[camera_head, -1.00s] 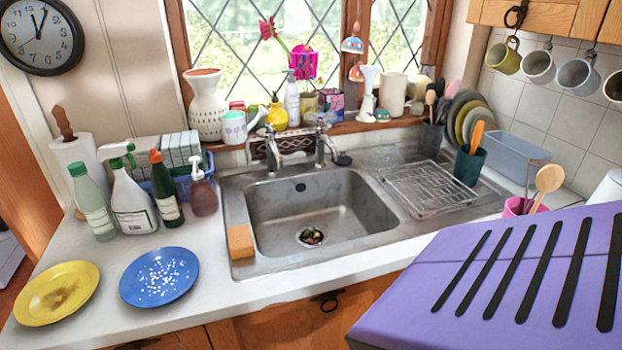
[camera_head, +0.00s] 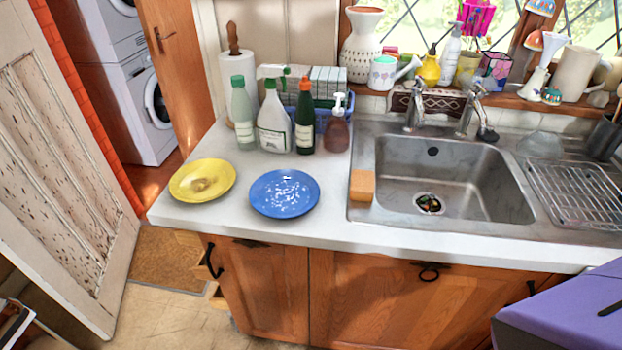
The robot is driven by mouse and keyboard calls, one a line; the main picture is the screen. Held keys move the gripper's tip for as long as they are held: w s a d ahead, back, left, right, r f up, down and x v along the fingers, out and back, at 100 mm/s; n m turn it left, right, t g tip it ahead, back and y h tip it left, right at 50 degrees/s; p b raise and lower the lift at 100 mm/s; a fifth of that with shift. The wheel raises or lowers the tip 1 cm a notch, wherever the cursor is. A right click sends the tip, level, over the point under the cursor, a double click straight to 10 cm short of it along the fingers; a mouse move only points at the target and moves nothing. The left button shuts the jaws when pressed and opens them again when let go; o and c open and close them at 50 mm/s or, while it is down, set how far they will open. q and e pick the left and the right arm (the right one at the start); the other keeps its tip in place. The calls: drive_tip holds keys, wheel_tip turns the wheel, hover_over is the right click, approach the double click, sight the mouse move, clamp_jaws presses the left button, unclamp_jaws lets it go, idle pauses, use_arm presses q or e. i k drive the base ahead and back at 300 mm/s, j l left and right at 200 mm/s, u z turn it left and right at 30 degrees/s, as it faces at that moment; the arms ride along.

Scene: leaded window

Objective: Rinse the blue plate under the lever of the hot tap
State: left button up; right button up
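The blue plate (camera_head: 284,203) with white specks lies flat on the white counter, left of the sink. The sink (camera_head: 440,178) is a steel basin with some scraps in its drain. Two metal taps stand at its back edge, a left tap (camera_head: 413,106) and a right tap (camera_head: 474,108); I cannot tell which is the hot one. No water is seen running. Neither of my grippers is in view.
A yellow plate (camera_head: 203,180) with a brown stain lies left of the blue plate. A sponge (camera_head: 362,186) sits on the sink's left rim. Several bottles, including a white spray bottle (camera_head: 274,128), stand behind the plates. A wire rack (camera_head: 580,193) is right of the basin.

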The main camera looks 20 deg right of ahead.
sight(419, 80)
drive_tip(key=z, duration=1.35)
drive_tip(key=k+j+u, duration=0.1)
drive_tip(key=k, duration=0.2)
